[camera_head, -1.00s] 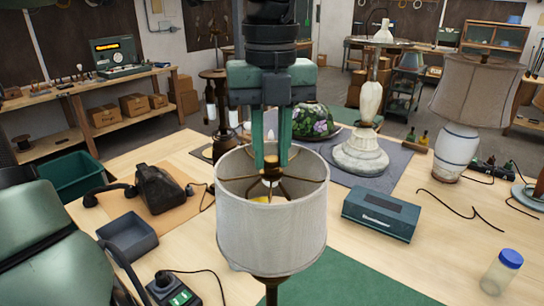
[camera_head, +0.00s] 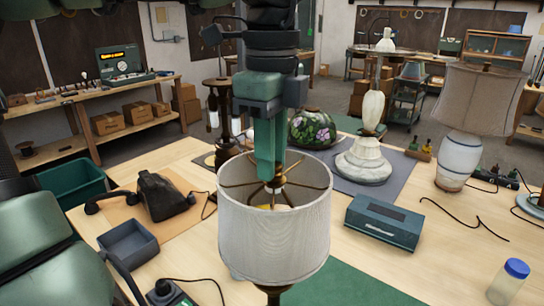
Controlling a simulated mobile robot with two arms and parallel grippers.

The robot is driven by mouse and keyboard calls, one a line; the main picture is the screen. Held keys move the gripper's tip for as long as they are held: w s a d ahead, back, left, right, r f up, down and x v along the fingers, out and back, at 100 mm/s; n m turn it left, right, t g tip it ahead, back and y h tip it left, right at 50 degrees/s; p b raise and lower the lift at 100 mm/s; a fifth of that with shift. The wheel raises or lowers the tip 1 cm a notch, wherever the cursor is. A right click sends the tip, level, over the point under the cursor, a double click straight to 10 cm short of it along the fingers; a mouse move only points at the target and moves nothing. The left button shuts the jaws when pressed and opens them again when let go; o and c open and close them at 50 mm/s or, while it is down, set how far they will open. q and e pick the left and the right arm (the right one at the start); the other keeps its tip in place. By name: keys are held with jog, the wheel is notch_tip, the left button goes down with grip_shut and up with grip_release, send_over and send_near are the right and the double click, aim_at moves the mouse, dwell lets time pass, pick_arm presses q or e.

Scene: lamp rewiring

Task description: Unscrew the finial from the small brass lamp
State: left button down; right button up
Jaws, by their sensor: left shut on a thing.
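The small brass lamp stands on the green mat (camera_head: 345,286), with its dark brass stem (camera_head: 273,295) below a pale drum shade (camera_head: 274,238). Thin brass spokes cross the open top of the shade. My left gripper (camera_head: 270,180) points straight down at the centre of these spokes. Its green fingers are turned nearly edge-on and are shut on the finial, which they hide. I cannot tell whether the finial has risen from its thread. My right gripper is not in view.
A teal box (camera_head: 384,222) lies right of the shade. A grey tray (camera_head: 129,243) and a black telephone-like object (camera_head: 160,196) are to the left. A blue-capped jar (camera_head: 508,281) stands front right. A white-based lamp (camera_head: 363,160) stands behind.

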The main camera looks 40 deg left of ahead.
pick_arm(q)
jog(key=shift+n, duration=0.6)
jog(key=c, duration=1.2)
grip_release()
jog(key=shift+o, duration=0.2)
